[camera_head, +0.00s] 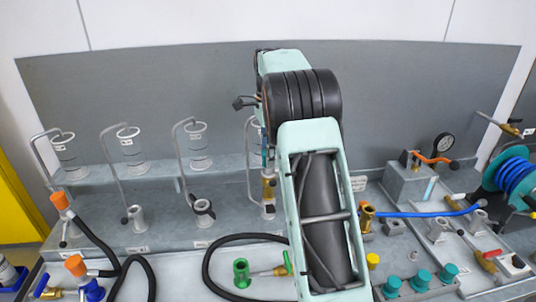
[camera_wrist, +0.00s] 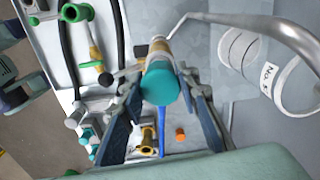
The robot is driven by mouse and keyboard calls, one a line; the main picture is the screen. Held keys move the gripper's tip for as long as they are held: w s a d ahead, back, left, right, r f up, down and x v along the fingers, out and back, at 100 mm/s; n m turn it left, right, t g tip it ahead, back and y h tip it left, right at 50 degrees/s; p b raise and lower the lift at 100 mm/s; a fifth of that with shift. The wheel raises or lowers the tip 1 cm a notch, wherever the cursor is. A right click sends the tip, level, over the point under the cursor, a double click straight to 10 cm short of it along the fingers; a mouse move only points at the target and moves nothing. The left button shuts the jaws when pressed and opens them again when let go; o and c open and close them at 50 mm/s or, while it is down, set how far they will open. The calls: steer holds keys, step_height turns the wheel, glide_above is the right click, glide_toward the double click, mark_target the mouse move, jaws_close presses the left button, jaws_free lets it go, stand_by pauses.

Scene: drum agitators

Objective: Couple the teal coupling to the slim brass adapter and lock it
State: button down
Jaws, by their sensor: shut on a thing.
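In the wrist view a teal coupling (camera_wrist: 160,88) sits between the two dark fingers of my gripper (camera_wrist: 160,77), which is shut on it. Its round teal end faces the camera. A slim brass adapter (camera_wrist: 160,47) shows directly beyond it, roughly in line with it. The two look touching or nearly so, but I cannot tell whether the coupling is seated or locked. In the head view a brass piece (camera_head: 268,186) stands at the left edge of my arm, which hides my gripper and most of this spot.
In the head view, several teal caps (camera_head: 421,280), a green fitting (camera_head: 241,272), black hoses (camera_head: 103,245) and a gauge box (camera_head: 408,184) crowd the bench.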

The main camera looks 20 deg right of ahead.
steer(key=c, duration=1.4)
jaws_free()
steer(key=shift+r, duration=0.1)
steer(key=shift+c, duration=0.2)
step_height(320, 180, up, 3)
steer(key=shift+f+p, duration=0.1)
steer(key=shift+p, duration=0.9)
steer(key=shift+r, duration=3.55)
